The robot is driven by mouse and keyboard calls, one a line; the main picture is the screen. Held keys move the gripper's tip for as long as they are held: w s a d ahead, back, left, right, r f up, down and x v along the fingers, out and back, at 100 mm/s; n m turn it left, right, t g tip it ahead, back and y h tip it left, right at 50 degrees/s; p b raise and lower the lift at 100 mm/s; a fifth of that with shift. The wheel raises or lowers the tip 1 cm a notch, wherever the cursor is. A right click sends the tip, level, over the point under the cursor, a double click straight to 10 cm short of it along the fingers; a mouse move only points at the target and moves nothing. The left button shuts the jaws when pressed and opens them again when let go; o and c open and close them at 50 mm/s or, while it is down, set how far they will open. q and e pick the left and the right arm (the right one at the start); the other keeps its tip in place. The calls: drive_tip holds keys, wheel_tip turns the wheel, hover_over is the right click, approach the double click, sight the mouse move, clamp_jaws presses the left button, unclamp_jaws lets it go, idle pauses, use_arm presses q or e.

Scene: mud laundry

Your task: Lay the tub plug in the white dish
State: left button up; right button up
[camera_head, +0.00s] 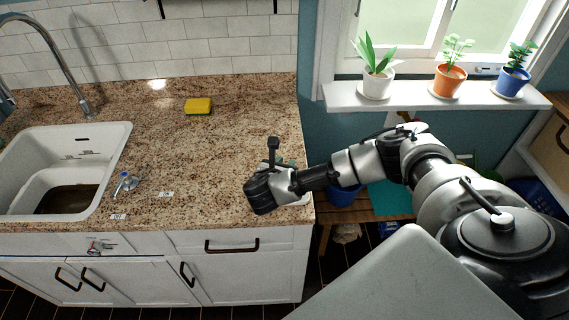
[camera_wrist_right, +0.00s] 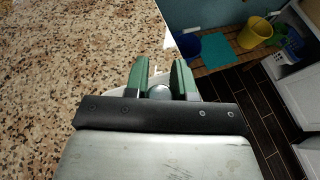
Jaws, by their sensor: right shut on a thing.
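My right gripper (camera_head: 281,163) is over the right end of the granite counter, and its arm hides much of what is below. In the right wrist view its green fingers (camera_wrist_right: 160,82) are shut on a small grey round thing, which I take for the tub plug (camera_wrist_right: 159,92). The plug cannot be made out in the head view. A white patch, likely the white dish (camera_wrist_right: 114,92), shows beneath and beside the fingers, mostly hidden by the gripper. I cannot tell how far the plug is above it. My left gripper is not in view.
The speckled counter (camera_head: 210,150) is largely clear. A yellow sponge (camera_head: 198,106) lies at its back. A white sink (camera_head: 60,170) with a blue-handled tap part (camera_head: 125,183) beside it is at left. Potted plants (camera_head: 449,80) stand on the windowsill. The counter's right edge drops to a bench.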

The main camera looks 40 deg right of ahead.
drive_tip(key=o, duration=0.9)
drive_tip(key=shift+f, duration=0.1)
drive_tip(key=p+v, duration=0.3)
drive_tip(key=v, duration=0.9)
